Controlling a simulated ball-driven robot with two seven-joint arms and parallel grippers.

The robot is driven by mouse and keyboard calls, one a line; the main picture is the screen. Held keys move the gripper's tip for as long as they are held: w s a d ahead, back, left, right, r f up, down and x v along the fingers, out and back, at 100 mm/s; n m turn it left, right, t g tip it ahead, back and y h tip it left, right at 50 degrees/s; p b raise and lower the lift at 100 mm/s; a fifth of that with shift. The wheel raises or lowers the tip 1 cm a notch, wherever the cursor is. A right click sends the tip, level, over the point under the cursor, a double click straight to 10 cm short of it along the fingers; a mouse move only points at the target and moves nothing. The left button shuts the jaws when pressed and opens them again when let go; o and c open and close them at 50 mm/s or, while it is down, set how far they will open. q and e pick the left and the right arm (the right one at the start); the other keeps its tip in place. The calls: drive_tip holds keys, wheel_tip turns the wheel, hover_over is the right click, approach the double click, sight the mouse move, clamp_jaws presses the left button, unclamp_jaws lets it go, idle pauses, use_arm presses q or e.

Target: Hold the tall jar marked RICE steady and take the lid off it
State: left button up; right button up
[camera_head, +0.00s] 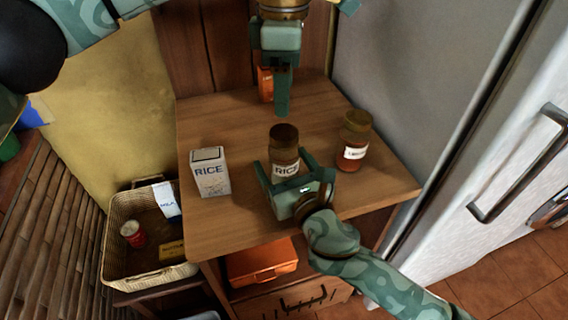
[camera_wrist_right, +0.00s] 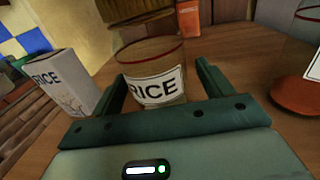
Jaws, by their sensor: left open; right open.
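The tall RICE jar (camera_head: 285,157) stands upright on the wooden counter (camera_head: 225,222), with its dark lid (camera_head: 284,134) on top. It also shows large in the right wrist view (camera_wrist_right: 150,62), with its lid (camera_wrist_right: 130,10) cut off by the top edge. My right gripper (camera_head: 284,162) is open, with one finger on each side of the jar's lower body; I cannot tell whether they touch it. My left gripper (camera_head: 282,110) points down, open and empty, above and behind the jar, apart from the lid.
A white RICE box (camera_head: 210,172) stands left of the jar. Another labelled jar (camera_head: 354,142) stands to the right. An orange box (camera_head: 265,84) is at the back. A wicker basket (camera_head: 118,213) sits lower left, and the fridge (camera_head: 470,120) borders the right.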

sight(284, 132)
drive_tip(key=c, duration=1.5)
use_arm(q)
drive_tip(key=shift+r, duration=0.2)
use_arm(e)
clamp_jaws()
use_arm(q)
drive_tip(key=m, duration=0.6)
drive_tip(key=shift+a+f+m, duration=0.1)
drive_tip(key=shift+a+m, duration=0.05)
drive_tip(key=shift+m, duration=0.15)
drive_tip(key=shift+f+m, duration=0.3)
drive_tip(key=shift+m, duration=0.8)
wheel_tip(284, 132, down, 8)
drive_tip(key=shift+r, duration=0.2)
